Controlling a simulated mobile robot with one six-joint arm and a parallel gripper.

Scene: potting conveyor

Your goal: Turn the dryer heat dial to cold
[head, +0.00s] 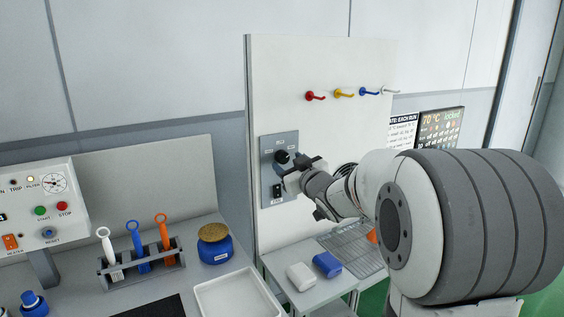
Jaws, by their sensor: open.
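A grey control plate (268,148) is fixed to the white upright panel, left of my arm. A black round dial (282,157) sits on its upper part, with small labels around it that are too small to read. A black switch (276,190) with a light label under it is lower on the plate. My gripper (297,166) is open, just right of the dial and in front of the plate's right edge. I cannot tell whether a finger touches the dial. The gripper and arm hide part of the plate's right side.
Red, yellow, blue and white hooks (342,93) stick out above. Below are a white block (300,277), a blue block (327,264) and a wire rack (362,252). A rack of tools (141,270), a blue jar (215,250) and a white tray (238,299) stand on the left bench.

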